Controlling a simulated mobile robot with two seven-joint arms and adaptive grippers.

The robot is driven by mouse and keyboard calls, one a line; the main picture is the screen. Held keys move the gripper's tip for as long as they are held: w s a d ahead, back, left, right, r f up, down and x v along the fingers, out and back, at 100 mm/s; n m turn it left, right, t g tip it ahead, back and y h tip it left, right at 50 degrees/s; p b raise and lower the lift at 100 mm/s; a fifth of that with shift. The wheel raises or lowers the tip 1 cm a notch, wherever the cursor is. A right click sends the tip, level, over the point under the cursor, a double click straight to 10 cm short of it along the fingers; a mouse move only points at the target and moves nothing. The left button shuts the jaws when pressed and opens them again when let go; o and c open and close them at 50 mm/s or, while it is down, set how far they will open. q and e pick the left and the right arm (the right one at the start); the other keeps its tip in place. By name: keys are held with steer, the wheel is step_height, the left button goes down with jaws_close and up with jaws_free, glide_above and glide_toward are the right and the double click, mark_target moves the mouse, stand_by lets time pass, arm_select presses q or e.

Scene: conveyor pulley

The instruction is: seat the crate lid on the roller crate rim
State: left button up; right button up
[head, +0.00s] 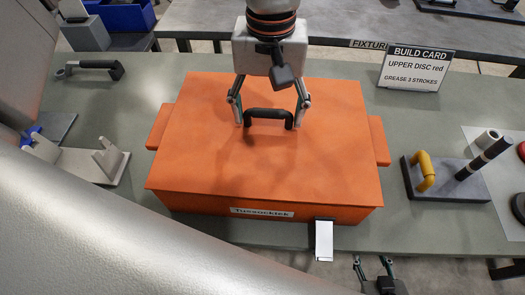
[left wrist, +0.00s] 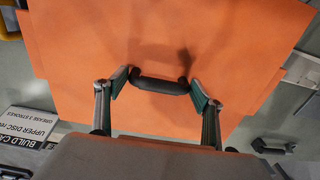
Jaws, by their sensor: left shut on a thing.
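The orange crate lid (head: 205,150) lies flat over the orange roller crate (head: 195,204), covering its opening. Its front edge runs just above the crate's front wall; I cannot tell whether it touches the rim all round. My left gripper (head: 271,115) is shut on the lid's black handle, with one finger at each end. The left wrist view also shows the handle (left wrist: 160,86) between the fingers and the lid (left wrist: 90,45) filling most of the picture. My right gripper (head: 374,268) shows at the bottom edge, empty, fingers apart. The crate's inside is hidden.
The crate stands on a grey-green bench (head: 330,235). A build card (head: 415,68) stands at the back right. A dark plate (head: 450,180) with a yellow handle and a post lies at right. A grey bracket (head: 85,163) is at left, a black handle (head: 100,68) behind it.

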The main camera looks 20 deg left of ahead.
arm_select(q)
steer(key=shift+f, duration=0.4)
stand_by(0.8)
steer(key=o, duration=1.5)
steer(key=shift+c, duration=0.2)
step_height(320, 180, up, 12)
